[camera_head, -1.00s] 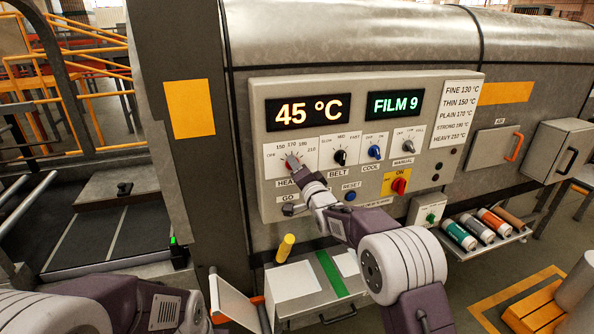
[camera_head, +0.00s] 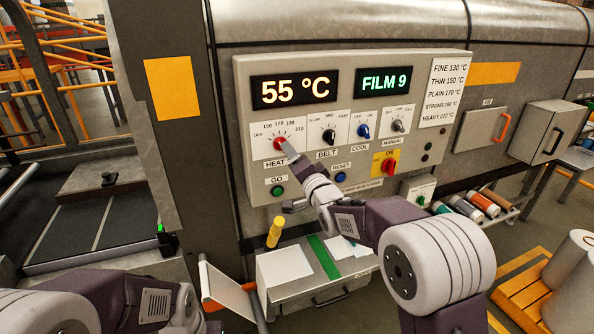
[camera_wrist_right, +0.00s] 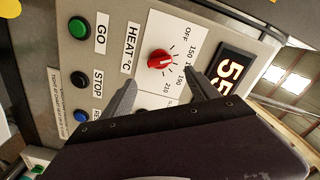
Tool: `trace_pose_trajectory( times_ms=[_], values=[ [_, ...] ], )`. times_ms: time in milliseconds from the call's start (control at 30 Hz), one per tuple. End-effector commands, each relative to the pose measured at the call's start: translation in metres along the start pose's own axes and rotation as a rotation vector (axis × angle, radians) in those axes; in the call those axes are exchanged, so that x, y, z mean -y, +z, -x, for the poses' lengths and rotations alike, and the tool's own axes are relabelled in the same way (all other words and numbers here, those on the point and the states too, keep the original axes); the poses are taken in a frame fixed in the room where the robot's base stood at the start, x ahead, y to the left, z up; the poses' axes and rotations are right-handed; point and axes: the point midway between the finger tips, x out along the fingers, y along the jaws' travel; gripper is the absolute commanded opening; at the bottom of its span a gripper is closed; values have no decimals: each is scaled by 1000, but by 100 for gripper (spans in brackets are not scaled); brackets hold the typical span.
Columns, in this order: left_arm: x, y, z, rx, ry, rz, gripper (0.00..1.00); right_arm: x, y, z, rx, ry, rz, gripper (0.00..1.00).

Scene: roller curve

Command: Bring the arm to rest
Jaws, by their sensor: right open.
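The control panel (camera_head: 440,145) shows 55 °C on its orange display (camera_head: 295,90) and FILM 9 on its green one (camera_head: 383,82). The red HEAT knob (camera_head: 279,143) sits at the panel's lower left; it also shows in the right wrist view (camera_wrist_right: 160,60). Its exact setting is hard to read. My right gripper (camera_wrist_right: 160,78) is open and empty, its fingertips just short of the knob, one to each side in the wrist view. In the head view this gripper (camera_head: 293,157) is at the knob's lower right. My left arm shows at the lower left, its gripper out of view.
The green GO button (camera_head: 278,191), blue RESET button (camera_head: 340,177) and red ON switch (camera_head: 389,166) are close to my right arm. Below are a yellow-handled post (camera_head: 275,232) and a grey drawer box (camera_head: 285,265). Rolls (camera_head: 470,208) lie at the right.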

Motion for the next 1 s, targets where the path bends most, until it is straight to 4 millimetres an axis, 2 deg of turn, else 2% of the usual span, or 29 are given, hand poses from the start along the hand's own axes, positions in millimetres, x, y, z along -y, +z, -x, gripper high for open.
trace_pose_trajectory(
  times_ms=[33,167,467,567,600,633,733,800,867,900,1000],
  values=[
    [0,1,-7,0,0,0,36,-2,1,8,-2,-2,0,69],
    [0,1,-9,0,0,0,36,-1,0,18,-1,0,-1,69],
    [0,1,-8,0,0,0,36,0,-2,20,-3,1,0,69],
    [0,1,-8,0,0,0,36,5,-29,27,-49,-6,3,69],
    [0,1,-8,0,0,0,36,-5,-45,43,-76,26,-3,69],
    [0,1,-8,0,0,0,36,-25,-48,56,-73,91,-7,69],
    [0,1,-8,0,0,0,36,-102,-33,105,9,365,73,69],
    [0,1,-8,0,0,0,36,-150,-13,146,113,544,153,69],
    [0,1,-8,0,0,0,36,-186,8,186,231,682,222,69],
    [0,1,-8,0,0,0,36,-206,24,213,323,763,267,69],
    [0,1,-8,0,0,0,36,-242,62,283,579,916,366,69]
  ],
)
